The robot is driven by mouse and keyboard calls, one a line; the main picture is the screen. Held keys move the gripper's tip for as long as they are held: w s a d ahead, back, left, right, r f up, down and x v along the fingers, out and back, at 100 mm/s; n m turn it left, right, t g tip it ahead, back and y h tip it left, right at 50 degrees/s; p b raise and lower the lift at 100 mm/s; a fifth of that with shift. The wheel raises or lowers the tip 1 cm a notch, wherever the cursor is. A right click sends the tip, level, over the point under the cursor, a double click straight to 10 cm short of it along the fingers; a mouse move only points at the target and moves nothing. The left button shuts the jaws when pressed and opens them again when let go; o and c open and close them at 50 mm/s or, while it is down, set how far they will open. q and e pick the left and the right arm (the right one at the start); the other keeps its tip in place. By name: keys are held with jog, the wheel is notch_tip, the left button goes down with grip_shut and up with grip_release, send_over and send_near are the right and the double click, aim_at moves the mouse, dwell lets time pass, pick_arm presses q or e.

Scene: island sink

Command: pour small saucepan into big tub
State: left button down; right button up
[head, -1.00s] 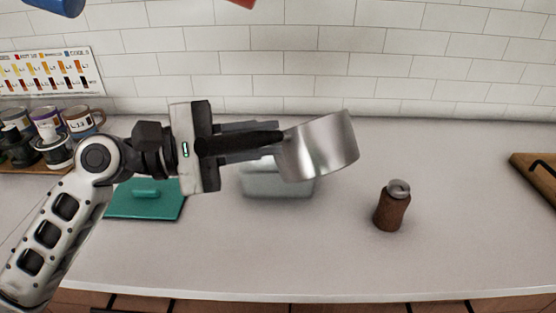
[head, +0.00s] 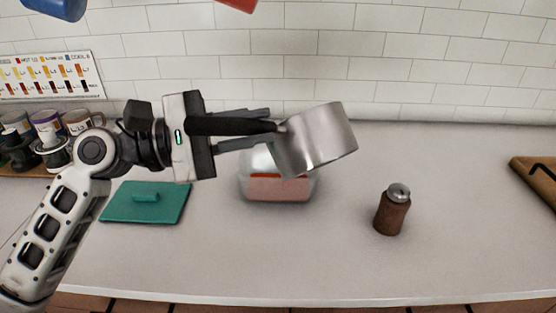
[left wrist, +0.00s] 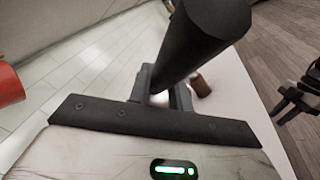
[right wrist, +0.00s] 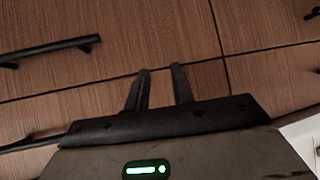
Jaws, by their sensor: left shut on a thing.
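My left gripper (head: 264,127) is shut on the black handle (head: 228,126) of the small silver saucepan (head: 322,138). The handle also shows in the left wrist view (left wrist: 195,45). The saucepan is held tilted in the air, in front of and above the clear tub (head: 257,163) in the picture, overlapping its upper right. The tub stands on the counter with reddish contents (head: 280,188) in its lower part. The inside of the saucepan is hidden. My right gripper (right wrist: 161,72) is open and empty in front of brown cabinet fronts, in the right wrist view only.
A green lid with a handle (head: 146,202) lies left of the tub. A brown shaker (head: 391,212) stands to the right. Mugs (head: 47,125) stand at far left, and a wooden board (head: 538,178) lies at far right. The front counter (head: 300,255) is clear.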

pick_arm(q)
jog(key=shift+w+a+r, duration=0.15)
jog(key=shift+w, duration=0.1)
pick_arm(e)
jog(key=shift+f, duration=0.15)
dwell(0.3)
pick_arm(q)
jog(key=shift+w+a+n, duration=0.1)
jog(key=shift+w+n, duration=0.05)
jog(key=shift+n, duration=0.25)
pick_arm(e)
jog(key=shift+a, duration=0.1)
pick_arm(q)
jog(key=shift+w+a+n+h+b, duration=0.2)
jog(key=shift+w+n+h+b, duration=0.1)
jog(key=shift+n+b, duration=0.15)
pick_arm(e)
jog(key=shift+f, duration=0.1)
dwell(0.3)
pick_arm(q)
jog(key=shift+w+a+f+n+t+h+b, duration=0.25)
jog(key=shift+w+a+n+t+b, duration=0.35)
jog(key=shift+w+n, duration=0.35)
pick_arm(e)
jog(key=shift+w+a+f, duration=0.1)
jog(key=shift+f, duration=0.1)
dwell(0.8)
